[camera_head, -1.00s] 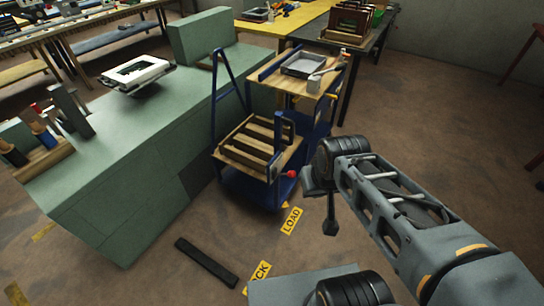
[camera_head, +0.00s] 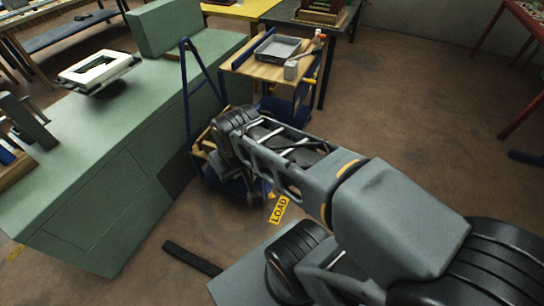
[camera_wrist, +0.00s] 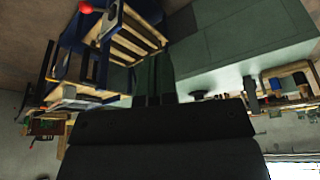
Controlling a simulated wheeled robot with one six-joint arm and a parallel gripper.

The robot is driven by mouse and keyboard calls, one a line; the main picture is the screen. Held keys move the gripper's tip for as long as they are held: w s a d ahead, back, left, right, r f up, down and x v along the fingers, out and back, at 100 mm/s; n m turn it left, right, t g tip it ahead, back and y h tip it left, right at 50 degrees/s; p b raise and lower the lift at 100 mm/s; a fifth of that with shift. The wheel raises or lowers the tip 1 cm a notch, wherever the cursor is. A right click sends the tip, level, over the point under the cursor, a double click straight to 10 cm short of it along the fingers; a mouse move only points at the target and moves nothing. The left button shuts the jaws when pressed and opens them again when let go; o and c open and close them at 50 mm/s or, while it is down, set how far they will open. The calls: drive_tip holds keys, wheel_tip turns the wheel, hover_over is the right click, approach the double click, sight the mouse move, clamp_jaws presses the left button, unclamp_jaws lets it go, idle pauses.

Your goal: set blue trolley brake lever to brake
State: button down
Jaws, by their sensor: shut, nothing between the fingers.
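The blue trolley (camera_head: 235,187) stands beside the green bench, with its tall blue frame (camera_head: 186,75) rising at the left. My arm covers much of it in the head view. In the wrist view its blue frame and wooden slats (camera_wrist: 126,43) show at the upper left. A red ball knob (camera_wrist: 85,8), apparently the brake lever's end, is at the top edge there. The knob is hidden in the head view. My gripper (camera_wrist: 154,78) is shut and empty, to the right of the knob and apart from it in the wrist view.
The green bench (camera_head: 110,150) stands left of the trolley. A wooden-topped shelf (camera_head: 245,63) with a grey tray (camera_head: 278,47) is behind it. A dark bar (camera_head: 192,258) lies on the floor near a yellow LOAD label (camera_head: 278,209). Open floor lies to the right.

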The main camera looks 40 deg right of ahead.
drive_tip(key=w+d+f+n+g+y+b, duration=0.15)
drive_tip(key=w+d+f, duration=0.25)
drive_tip(key=w+d, duration=0.45)
drive_tip(key=w+d+f+n+g, duration=0.2)
drive_tip(key=w+d+f+n, duration=0.1)
drive_tip(key=w+d, duration=0.55)
drive_tip(key=s+d+f+n+y, duration=0.1)
drive_tip(key=d+f, duration=0.6)
drive_tip(key=d, duration=0.3)
drive_tip(key=shift+d, duration=0.25)
drive_tip(key=shift+f, duration=0.1)
drive_tip(key=s+a+p+x, duration=0.1)
drive_tip(key=s+x, duration=0.1)
drive_tip(key=x, duration=1.1)
drive_tip(key=shift+s, duration=0.25)
